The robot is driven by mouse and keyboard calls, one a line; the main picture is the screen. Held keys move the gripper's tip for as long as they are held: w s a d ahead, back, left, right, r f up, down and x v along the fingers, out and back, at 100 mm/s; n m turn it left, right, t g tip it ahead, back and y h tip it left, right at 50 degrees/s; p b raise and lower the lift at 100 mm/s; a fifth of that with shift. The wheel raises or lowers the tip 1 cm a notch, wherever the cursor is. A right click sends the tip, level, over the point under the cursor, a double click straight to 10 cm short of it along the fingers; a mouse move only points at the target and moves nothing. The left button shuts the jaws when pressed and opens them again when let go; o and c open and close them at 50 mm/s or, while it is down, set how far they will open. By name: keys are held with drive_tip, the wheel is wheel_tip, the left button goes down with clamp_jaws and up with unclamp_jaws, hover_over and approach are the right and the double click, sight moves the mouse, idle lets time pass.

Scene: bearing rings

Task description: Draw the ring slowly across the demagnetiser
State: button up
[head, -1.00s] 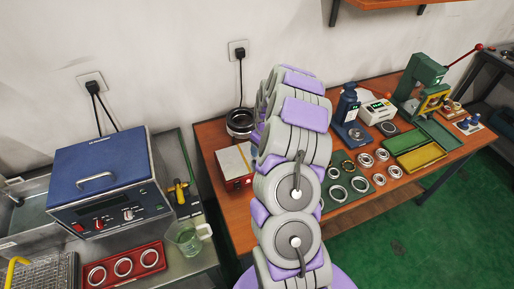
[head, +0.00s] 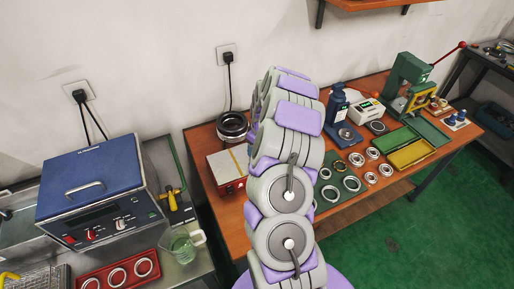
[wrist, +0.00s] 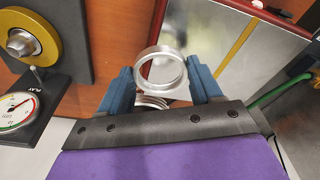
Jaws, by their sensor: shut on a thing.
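My gripper (wrist: 165,85) has blue fingers, shut on a plain silver ring (wrist: 150,83) in the wrist view. The ring is held between the fingertips, its open centre facing the camera. The demagnetiser (head: 226,176) is a red box with a pale metal top and a yellow line, left of my arm in the head view. In the wrist view its metal top (wrist: 207,45) lies behind and right of the ring, which appears near its left edge. I cannot tell the gap between them. My arm hides the gripper in the head view.
A dial gauge (wrist: 17,112) stands left in the wrist view. A black round thing (head: 232,126) sits behind the demagnetiser. Several rings (head: 352,184) lie on a green mat to the right. A blue unit (head: 100,185), glass beaker (head: 182,246) and red ring tray (head: 120,274) stand left.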

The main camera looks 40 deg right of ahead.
drive_tip(key=shift+r+p, duration=0.85)
drive_tip(key=shift+r, duration=2.3)
